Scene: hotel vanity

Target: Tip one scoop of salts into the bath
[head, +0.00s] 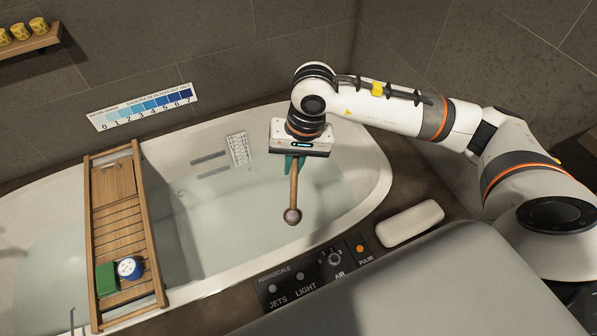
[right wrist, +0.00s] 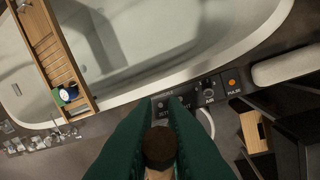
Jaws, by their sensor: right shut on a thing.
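My right gripper (head: 293,160) is above the bath (head: 375,185), near its right end, with its teal fingers shut on a wooden scoop (head: 294,190). The scoop's handle hangs almost straight down to a small round brownish head (head: 292,216). I cannot tell whether salts are in it. In the right wrist view, the green fingers (right wrist: 160,112) close around a dark brown round end of the held thing (right wrist: 160,147). The bath holds clear water (head: 240,220). My left gripper is not in view.
A wooden bath tray (head: 129,241) spans the bath at left, bearing a green box (head: 106,279) and a blue-and-white round container (head: 130,268). A control panel (head: 312,270) and white cushion (head: 410,223) edge the near right side. A numbered blue chart (head: 146,107) is on the wall.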

